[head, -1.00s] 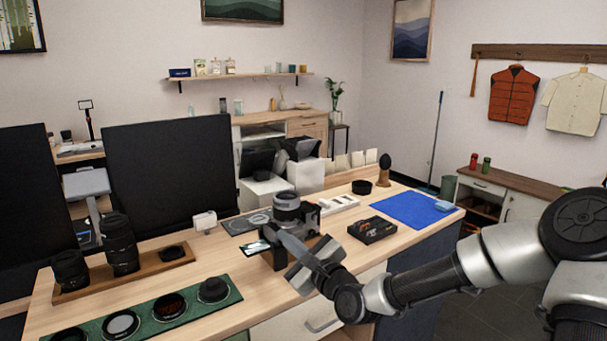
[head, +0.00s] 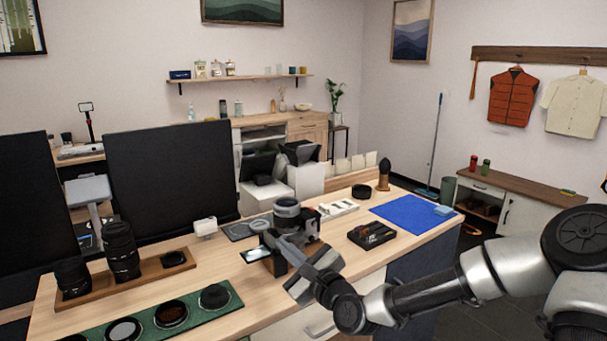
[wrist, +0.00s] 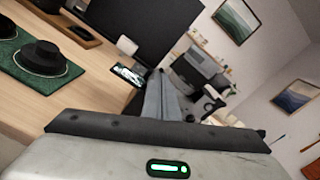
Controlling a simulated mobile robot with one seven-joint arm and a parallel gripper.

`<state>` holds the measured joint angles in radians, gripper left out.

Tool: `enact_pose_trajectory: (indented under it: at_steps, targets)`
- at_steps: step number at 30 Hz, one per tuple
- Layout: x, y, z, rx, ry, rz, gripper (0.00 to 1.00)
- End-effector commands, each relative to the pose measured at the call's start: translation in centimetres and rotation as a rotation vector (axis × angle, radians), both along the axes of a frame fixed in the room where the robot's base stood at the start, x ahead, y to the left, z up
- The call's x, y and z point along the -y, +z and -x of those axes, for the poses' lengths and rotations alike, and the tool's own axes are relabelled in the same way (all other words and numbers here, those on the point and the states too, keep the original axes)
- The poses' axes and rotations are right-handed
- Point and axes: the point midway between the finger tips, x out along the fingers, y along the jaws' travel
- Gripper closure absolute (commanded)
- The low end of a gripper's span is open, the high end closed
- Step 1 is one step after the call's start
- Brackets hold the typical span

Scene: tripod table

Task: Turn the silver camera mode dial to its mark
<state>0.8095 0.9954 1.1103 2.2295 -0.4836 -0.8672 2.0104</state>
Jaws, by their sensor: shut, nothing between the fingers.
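The silver and black camera (head: 310,220) stands on the wooden table with its round lens (head: 287,208) at the upper left of the body. The silver mode dial and its mark cannot be made out; my gripper covers part of the camera. My gripper (head: 278,238) is shut and empty, its tips at the near side of the camera, just below the lens. Whether they touch it cannot be told. In the wrist view the closed fingers (wrist: 163,90) point away over the table, and the camera is not clearly seen.
A small bright-screened item (head: 255,254) lies left of the gripper. A black box (head: 371,236) and blue mat (head: 410,212) lie to the right. A green mat (head: 222,312) with lens parts and a wooden tray with lenses (head: 121,252) are at left.

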Motion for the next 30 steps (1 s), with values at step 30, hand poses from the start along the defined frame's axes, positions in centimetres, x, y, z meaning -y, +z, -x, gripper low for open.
enact_pose_trajectory:
  at_steps: [30]
  targets:
    - [-1.9,2.2,2.7,0.055,0.052,0.114,1.00]
